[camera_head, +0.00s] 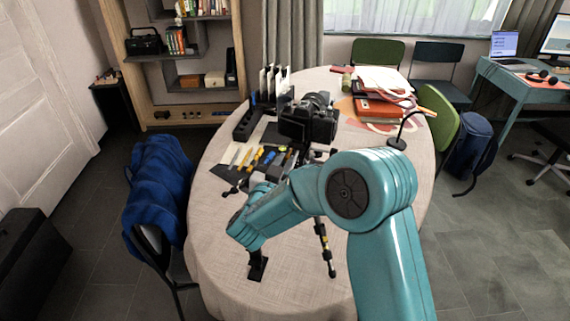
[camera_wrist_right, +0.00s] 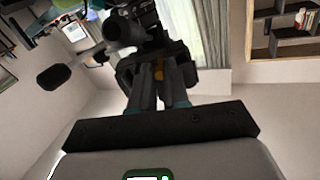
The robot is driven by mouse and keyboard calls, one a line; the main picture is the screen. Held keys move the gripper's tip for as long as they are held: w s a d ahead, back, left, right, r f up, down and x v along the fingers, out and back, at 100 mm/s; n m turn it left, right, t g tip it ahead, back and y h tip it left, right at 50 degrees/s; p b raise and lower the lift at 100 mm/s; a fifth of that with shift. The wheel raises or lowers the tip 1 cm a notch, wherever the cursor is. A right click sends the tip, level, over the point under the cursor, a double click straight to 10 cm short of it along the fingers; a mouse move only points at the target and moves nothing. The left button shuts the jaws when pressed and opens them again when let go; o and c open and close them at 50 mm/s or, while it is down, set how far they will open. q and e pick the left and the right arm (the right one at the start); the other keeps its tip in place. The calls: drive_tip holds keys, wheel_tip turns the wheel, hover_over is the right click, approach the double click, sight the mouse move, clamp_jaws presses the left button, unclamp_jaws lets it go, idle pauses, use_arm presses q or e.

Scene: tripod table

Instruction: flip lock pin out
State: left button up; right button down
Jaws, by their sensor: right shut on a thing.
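A black tripod with a camera (camera_head: 308,120) on top stands on the round table. My right arm crosses in front and hides much of the tripod's middle. My right gripper (camera_wrist_right: 160,80) is under the tripod head (camera_wrist_right: 125,28) in the wrist view. Its fingers are close together on a small tripod part with an orange-yellow patch (camera_wrist_right: 158,72). I cannot tell for sure whether this part is the lock pin. My left gripper is not in view.
A dark mat with several small tools (camera_head: 262,157) lies left of the tripod. A black holder with upright cards (camera_head: 262,110) stands behind it. Red books (camera_head: 378,108) and a small black lamp (camera_head: 398,142) are to the right. The table's near left (camera_head: 220,240) is clear.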

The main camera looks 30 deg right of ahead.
drive_tip(key=c, duration=1.1)
unclamp_jaws()
drive_tip(key=shift+s+a, duration=0.1)
drive_tip(key=shift+r, duration=0.1)
drive_tip(key=shift+a, duration=0.15)
drive_tip(key=b+v, duration=0.2)
drive_tip(key=v, duration=1.4)
drive_tip(key=shift+s+b, duration=0.2)
drive_tip(key=shift+b, duration=0.1)
